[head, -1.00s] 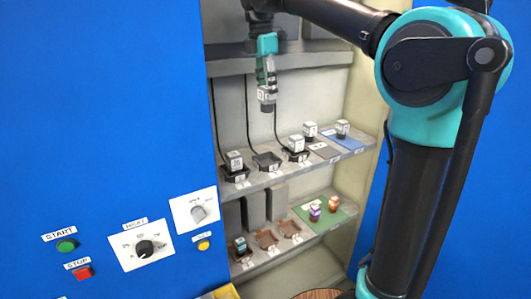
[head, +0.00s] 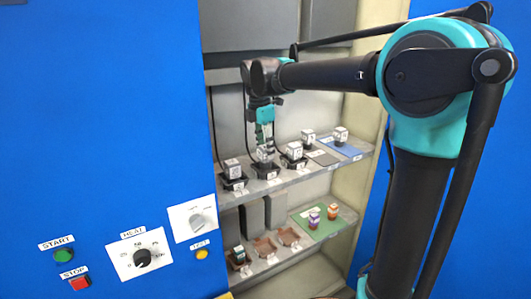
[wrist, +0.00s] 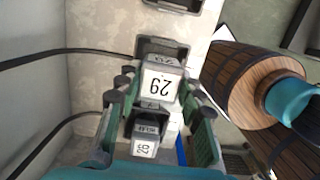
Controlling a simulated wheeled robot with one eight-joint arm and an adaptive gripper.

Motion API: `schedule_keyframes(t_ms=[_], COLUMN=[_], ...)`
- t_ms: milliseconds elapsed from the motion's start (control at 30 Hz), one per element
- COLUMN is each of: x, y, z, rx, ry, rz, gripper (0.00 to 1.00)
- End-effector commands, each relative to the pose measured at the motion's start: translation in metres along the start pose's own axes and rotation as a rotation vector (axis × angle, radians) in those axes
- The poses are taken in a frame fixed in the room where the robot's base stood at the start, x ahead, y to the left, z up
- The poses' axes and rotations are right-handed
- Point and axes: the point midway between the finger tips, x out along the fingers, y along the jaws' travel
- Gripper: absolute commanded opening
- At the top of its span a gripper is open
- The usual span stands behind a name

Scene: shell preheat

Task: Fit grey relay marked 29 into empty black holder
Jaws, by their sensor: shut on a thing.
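My gripper (head: 265,146) points down into the upper shelf of the blue cabinet, shut on the grey relay marked 29 (wrist: 160,88). In the head view the relay (head: 265,155) is upright at the middle black holder (head: 266,171). In the wrist view its white top with the number lies between the two green fingers, and the holder's dark rim (wrist: 162,48) shows just beyond it. The relay covers most of that holder. I cannot tell whether it is fully down in it.
Holders on both sides carry relays, one at the left (head: 232,170) and one at the right (head: 295,153), close to my fingers. The lower shelf has brown holders (head: 265,247) and a green mat (head: 324,228).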

Motion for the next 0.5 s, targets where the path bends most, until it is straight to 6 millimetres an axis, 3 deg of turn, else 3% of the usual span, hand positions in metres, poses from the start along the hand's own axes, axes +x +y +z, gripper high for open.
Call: schedule_keyframes(t_ms=[100,500], x=[0.014,0.019], y=[0.000,0.000], z=[-0.002,-0.002], rx=[0.000,0.000], ry=[0.000,0.000], rz=[0.000,0.000], gripper=[0.01,0.01])
